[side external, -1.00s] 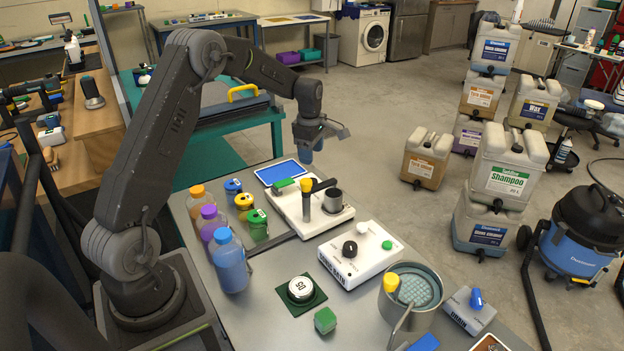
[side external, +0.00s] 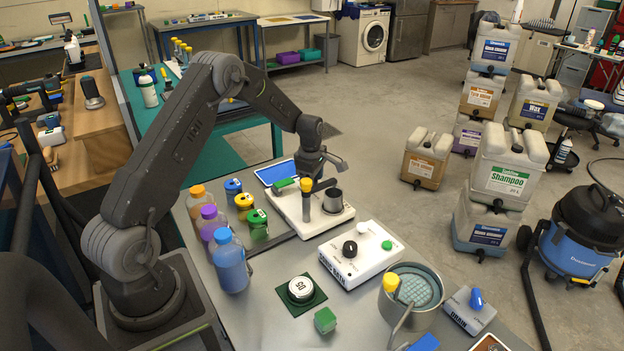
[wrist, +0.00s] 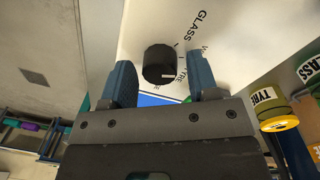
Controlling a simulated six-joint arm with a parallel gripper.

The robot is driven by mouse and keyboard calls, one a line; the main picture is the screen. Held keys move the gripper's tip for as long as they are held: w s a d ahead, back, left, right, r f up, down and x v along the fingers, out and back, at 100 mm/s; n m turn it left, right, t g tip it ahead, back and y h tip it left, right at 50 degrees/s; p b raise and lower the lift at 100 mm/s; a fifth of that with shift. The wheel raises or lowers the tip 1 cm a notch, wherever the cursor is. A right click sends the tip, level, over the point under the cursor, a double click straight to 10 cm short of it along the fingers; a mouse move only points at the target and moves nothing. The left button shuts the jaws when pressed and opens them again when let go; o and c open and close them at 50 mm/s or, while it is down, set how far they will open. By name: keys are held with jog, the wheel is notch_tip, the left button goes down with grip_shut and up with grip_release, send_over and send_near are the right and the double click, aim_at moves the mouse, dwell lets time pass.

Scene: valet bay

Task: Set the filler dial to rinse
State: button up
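The filler (side external: 335,222) is a white box with a yellow-topped post and a metal cup, in the middle of the side view. In the wrist view its black round dial (wrist: 158,62) sits on a white panel (wrist: 135,35) with GLASS and TYRE printed around it; other lettering is cut off or hidden, and I cannot read RINSE. A short pale mark shows on the dial's lower right side. My gripper (wrist: 161,75) is open, its blue fingers on either side of the dial with gaps. In the side view the dial and fingertips are hidden behind the post.
A second white box (side external: 375,262) with its own black knob stands nearer the camera. Several capped bottles (side external: 229,262) line the left. A blue panel (side external: 277,172) lies behind the filler. The yellow-topped post (side external: 306,203) stands close to my gripper.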

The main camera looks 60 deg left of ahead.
jog(key=c, duration=0.8)
jog(key=shift+m, duration=0.7)
jog(key=o, duration=0.9)
jog(key=shift+o, duration=0.2)
jog(key=shift+r, duration=0.1)
notch_tip(320, 180, up, 14)
jog(key=shift+s+d, duration=0.15)
jog(key=shift+s, duration=0.2)
